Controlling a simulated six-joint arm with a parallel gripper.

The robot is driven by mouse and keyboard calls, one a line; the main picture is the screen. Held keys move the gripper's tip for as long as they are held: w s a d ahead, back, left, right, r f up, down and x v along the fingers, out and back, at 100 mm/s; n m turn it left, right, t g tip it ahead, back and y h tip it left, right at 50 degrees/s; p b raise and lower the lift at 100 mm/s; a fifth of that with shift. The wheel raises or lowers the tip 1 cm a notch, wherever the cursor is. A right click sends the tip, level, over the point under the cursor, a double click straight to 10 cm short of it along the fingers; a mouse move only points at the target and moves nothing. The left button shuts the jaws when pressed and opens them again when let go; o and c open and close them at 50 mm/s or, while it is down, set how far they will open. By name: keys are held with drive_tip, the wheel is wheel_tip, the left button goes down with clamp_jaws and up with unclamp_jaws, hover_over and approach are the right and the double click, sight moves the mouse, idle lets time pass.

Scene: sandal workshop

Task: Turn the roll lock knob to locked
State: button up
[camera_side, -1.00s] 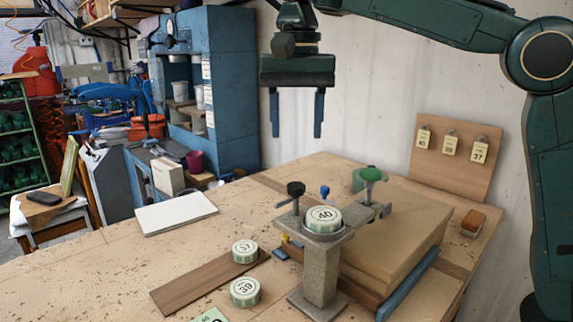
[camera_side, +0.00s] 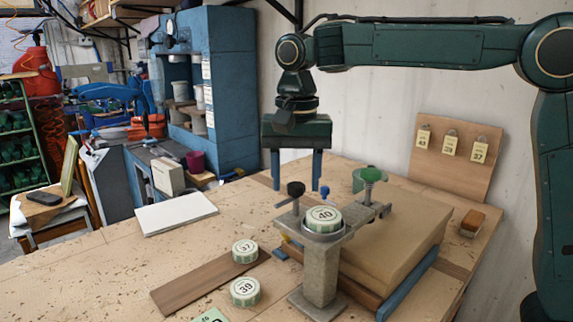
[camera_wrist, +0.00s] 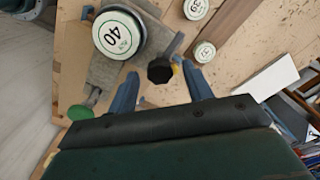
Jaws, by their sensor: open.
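A dark grey clamp stand (camera_side: 320,268) stands on the bench and carries a round disc marked 40 (camera_side: 323,214). A black faceted knob (camera_side: 295,189) tops a post at its left end. No label shows which is the roll lock knob. My gripper (camera_side: 296,182) points down, open and empty, with its fingertips near the black knob's height. In the wrist view, the black knob (camera_wrist: 160,70) appears between and just beyond the fingertips (camera_wrist: 160,80), with no clear contact.
A thick tan block (camera_side: 408,235) lies behind the stand. Discs marked 37 (camera_side: 245,251) and 39 (camera_side: 244,292) sit by a brown board (camera_side: 195,284). A white slab (camera_side: 176,213) lies left. A tag board (camera_side: 455,155) leans at the back right.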

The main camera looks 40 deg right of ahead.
drive_tip(key=shift+f, duration=0.15)
drive_tip(key=c, duration=1)
drive_tip(key=shift+o, duration=0.2)
